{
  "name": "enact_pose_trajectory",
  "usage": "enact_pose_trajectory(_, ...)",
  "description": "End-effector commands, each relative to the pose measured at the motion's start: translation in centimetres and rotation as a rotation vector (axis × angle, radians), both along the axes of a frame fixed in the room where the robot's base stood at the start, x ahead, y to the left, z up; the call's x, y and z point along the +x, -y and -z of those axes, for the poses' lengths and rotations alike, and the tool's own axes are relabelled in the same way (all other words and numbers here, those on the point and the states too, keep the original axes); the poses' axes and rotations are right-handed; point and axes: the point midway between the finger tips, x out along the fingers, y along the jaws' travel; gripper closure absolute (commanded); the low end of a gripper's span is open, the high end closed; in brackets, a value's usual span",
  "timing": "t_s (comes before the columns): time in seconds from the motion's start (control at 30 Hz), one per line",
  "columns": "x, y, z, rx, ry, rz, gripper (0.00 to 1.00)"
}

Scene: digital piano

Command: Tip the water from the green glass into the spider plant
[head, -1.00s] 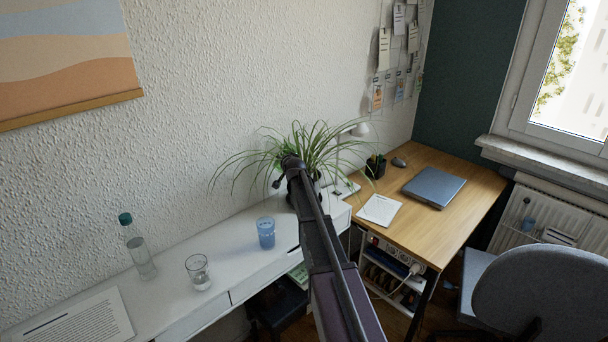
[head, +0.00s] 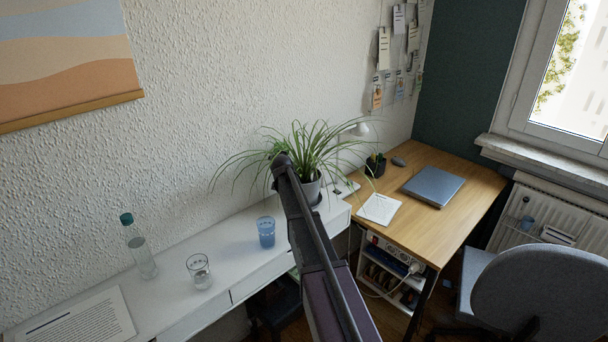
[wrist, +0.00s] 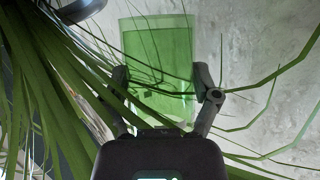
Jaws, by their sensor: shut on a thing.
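The green glass (wrist: 158,50) is between the two fingers of my gripper (wrist: 161,88) in the wrist view, and the gripper is shut on it. I cannot tell how far the glass is tilted or where its water stands. The spider plant (head: 318,150) stands in a grey pot on the far end of the white piano. Its long leaves (wrist: 70,85) fill the left of the wrist view, and some cross the glass and fingers. In the head view my arm ends in front of the plant's left side and hides the glass and gripper.
A blue glass (head: 266,232), a clear glass (head: 199,271), a bottle (head: 139,250) and a sheet of paper (head: 80,322) are on the white piano top (head: 226,256). A wooden desk (head: 432,228) with a laptop (head: 433,187) stands to the right. The textured wall is close behind the plant.

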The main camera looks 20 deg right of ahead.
Motion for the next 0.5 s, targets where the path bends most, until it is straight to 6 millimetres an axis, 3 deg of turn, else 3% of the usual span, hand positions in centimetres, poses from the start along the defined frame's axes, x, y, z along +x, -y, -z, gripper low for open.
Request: enact_pose_trajectory(0.5,0.35,-0.87,0.47,-0.175,-0.068,0.001,0.81)
